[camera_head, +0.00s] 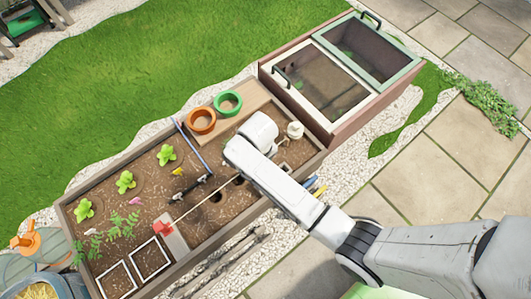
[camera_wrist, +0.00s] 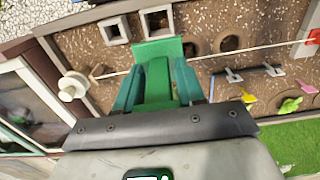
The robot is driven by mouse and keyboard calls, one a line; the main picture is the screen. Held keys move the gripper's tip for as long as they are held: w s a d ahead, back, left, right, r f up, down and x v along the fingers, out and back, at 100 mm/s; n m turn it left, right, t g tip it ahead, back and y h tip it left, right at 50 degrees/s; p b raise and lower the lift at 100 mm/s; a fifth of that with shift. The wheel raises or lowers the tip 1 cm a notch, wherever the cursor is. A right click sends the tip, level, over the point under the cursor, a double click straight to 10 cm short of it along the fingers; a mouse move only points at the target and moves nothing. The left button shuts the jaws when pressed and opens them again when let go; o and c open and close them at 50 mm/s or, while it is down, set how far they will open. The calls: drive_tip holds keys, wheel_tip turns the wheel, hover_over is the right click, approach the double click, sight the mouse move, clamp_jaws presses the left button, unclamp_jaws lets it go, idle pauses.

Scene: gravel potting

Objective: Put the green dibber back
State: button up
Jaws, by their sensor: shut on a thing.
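In the wrist view my gripper (camera_wrist: 157,85) is shut on the green dibber (camera_wrist: 157,52), whose broad green top shows between the teal fingers. The dibber's lower end is hidden. The held dibber is above the soil bed, close to the stretched string in the picture; I cannot tell whether it touches anything. In the head view my white arm reaches over the right part of the bed and hides the gripper and the dibber. A low dark rack (camera_head: 192,188) stands on the soil left of the arm; it also shows in the wrist view (camera_wrist: 250,72).
The wooden bed (camera_head: 66,213) holds lettuces (camera_head: 125,182), round holes (camera_head: 215,196) and square frames (camera_head: 150,258). A string runs from a red block (camera_head: 163,230) to a white reel (camera_head: 295,130). Orange (camera_head: 202,131) and green rings (camera_head: 239,99) lie behind. A cold frame (camera_head: 300,50) adjoins.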

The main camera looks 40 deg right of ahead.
wheel_tip(320, 180, down, 12)
drive_tip(key=s+b, duration=0.1)
drive_tip(key=b, duration=0.4)
drive_tip(key=shift+s, duration=0.35)
drive_tip(key=shift+f, duration=0.1)
drive_tip(key=o, duration=1)
